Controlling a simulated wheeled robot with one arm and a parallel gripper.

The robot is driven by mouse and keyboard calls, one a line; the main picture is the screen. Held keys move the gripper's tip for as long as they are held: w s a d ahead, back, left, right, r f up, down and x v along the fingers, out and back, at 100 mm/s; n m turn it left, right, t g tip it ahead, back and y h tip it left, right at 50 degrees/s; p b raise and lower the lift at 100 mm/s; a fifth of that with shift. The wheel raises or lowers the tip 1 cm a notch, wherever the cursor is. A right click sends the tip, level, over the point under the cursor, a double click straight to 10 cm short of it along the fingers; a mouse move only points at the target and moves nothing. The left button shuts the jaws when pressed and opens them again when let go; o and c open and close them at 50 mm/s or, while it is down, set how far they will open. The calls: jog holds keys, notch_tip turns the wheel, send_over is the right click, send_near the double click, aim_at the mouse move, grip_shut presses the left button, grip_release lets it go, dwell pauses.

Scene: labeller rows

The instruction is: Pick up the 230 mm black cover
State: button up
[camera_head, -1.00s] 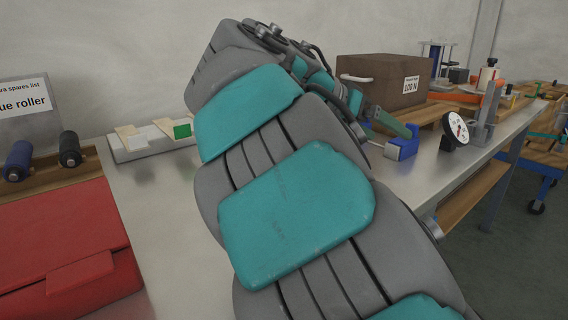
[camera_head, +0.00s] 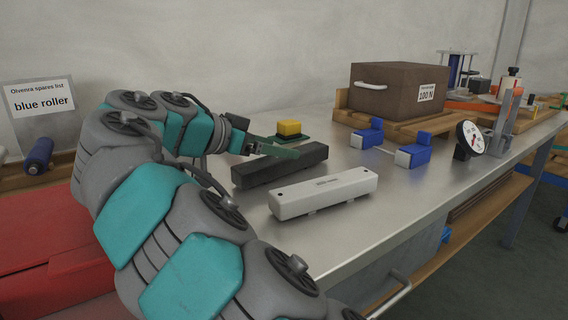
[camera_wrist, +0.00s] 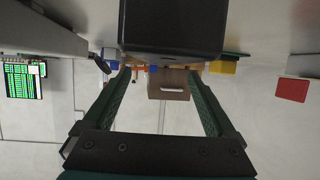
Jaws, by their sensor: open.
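The black cover (camera_head: 262,170) is a long dark bar lying flat on the metal bench, behind and left of a similar white cover (camera_head: 322,192). Any contact cannot be told.
A yellow block (camera_head: 289,128) on a green base stands behind the black cover. Blue blocks (camera_head: 413,152), a dial gauge (camera_head: 470,138) and a brown box (camera_head: 398,90) stand to the right. A red case (camera_head: 45,240) is at left. Bare bench lies right of the white cover.

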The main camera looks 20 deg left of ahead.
jog(key=shift+x, duration=2.55)
jog(key=shift+r, duration=0.1)
jog(key=shift+c, duration=0.2)
grip_shut()
